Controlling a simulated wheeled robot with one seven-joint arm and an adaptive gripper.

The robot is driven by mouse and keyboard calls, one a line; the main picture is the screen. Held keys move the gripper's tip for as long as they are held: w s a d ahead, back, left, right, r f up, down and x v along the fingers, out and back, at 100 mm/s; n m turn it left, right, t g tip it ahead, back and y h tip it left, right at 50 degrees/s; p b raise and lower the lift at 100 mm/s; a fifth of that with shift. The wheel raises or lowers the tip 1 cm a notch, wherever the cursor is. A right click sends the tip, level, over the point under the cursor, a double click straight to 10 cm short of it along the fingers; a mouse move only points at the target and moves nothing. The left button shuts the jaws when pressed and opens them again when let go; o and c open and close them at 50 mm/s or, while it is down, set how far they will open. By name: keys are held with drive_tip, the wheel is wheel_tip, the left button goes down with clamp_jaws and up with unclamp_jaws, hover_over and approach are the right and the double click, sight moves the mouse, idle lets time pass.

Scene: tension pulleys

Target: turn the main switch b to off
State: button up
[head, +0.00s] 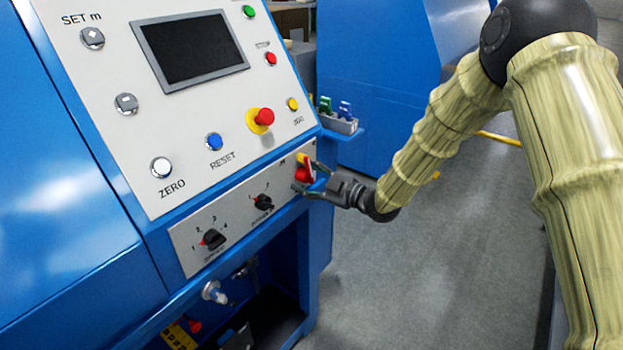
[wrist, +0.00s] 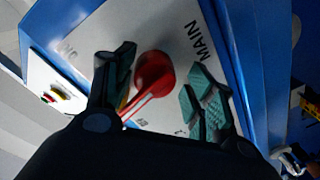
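The main switch is a red rotary handle (head: 304,174) with some yellow behind it, at the right end of the lower grey panel in the head view. In the wrist view the red handle (wrist: 152,76) has a pale stripe pointing down and left, and the word MAIN is printed to its right. My gripper (head: 309,178) is at the switch, its fingers on either side of the handle. In the wrist view my gripper (wrist: 160,76) is open around the handle, with a clear gap on the right. Whether the left finger touches the handle, I cannot tell.
Two black selector knobs (head: 213,239) sit left of the switch on the same panel. A red emergency button (head: 264,117) on yellow is above. Grey floor (head: 410,270) is open to the right.

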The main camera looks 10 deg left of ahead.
drive_tip(key=shift+w+d, duration=0.1)
drive_tip(key=shift+d, duration=0.15)
drive_tip(key=v, duration=1.2)
